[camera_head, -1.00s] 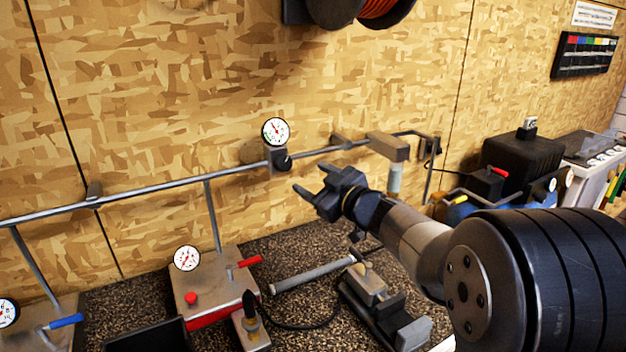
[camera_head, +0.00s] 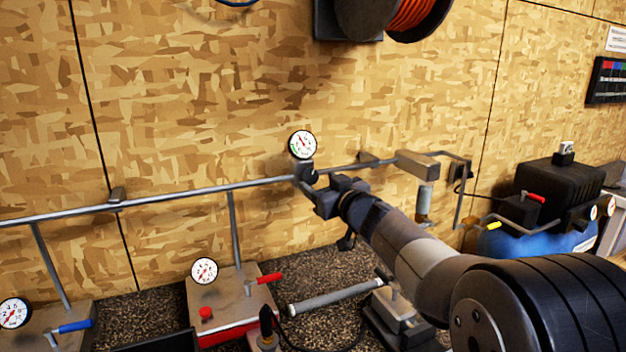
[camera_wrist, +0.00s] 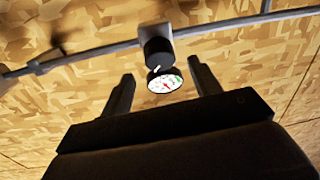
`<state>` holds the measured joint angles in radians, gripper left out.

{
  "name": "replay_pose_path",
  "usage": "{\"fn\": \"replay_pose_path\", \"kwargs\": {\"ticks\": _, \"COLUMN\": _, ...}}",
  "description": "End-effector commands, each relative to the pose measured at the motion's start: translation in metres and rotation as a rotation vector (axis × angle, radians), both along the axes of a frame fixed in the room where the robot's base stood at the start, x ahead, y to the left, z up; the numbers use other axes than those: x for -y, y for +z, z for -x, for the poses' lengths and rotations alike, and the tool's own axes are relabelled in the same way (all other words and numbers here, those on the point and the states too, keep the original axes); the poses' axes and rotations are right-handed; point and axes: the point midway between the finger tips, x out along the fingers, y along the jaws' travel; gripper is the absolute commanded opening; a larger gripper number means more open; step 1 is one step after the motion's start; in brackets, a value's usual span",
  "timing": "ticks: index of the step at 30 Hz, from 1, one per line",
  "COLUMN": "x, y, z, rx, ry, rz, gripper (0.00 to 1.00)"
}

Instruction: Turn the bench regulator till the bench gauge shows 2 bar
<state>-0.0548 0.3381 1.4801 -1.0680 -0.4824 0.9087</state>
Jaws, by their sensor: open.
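The bench gauge (camera_head: 302,144) is a round white dial with a green arc and a red needle, mounted above the pipe on the wall; its numbers are too small to read. The regulator knob (camera_head: 309,175) is a dark round knob just below it on the pipe, partly hidden by my gripper. My gripper (camera_head: 306,187) is open and close in front of the knob. In the wrist view the dark knob (camera_wrist: 157,54) and the gauge (camera_wrist: 165,83) show between the two open fingers (camera_wrist: 158,80), with clear space on both sides. No contact is visible.
A metal pipe (camera_head: 200,190) runs along the wall. Below are a red-based box with a gauge (camera_head: 204,271), a red lever (camera_head: 269,278), a blue lever (camera_head: 75,326) and a grey cylinder bar (camera_head: 335,297). A blue tank compressor (camera_head: 540,240) stands at right.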

Motion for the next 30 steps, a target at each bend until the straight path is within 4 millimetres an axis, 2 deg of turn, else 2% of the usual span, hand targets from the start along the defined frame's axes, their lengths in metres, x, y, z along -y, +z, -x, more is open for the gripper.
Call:
{"fn": "replay_pose_path", "kwargs": {"ticks": 3, "x": -0.01, "y": -0.001, "z": -0.018, "rx": -0.002, "ry": 0.002, "rz": 0.0, "gripper": 0.59}}
{"fn": "replay_pose_path", "kwargs": {"ticks": 9, "x": -0.017, "y": 0.0, "z": -0.034, "rx": 0.001, "ry": 0.001, "rz": 0.0, "gripper": 0.59}}
{"fn": "replay_pose_path", "kwargs": {"ticks": 20, "x": -0.019, "y": 0.0, "z": -0.037, "rx": 0.0, "ry": 0.0, "rz": 0.0, "gripper": 0.59}}
{"fn": "replay_pose_path", "kwargs": {"ticks": 30, "x": -0.019, "y": 0.0, "z": -0.037, "rx": 0.001, "ry": 0.0, "rz": 0.0, "gripper": 0.32}}
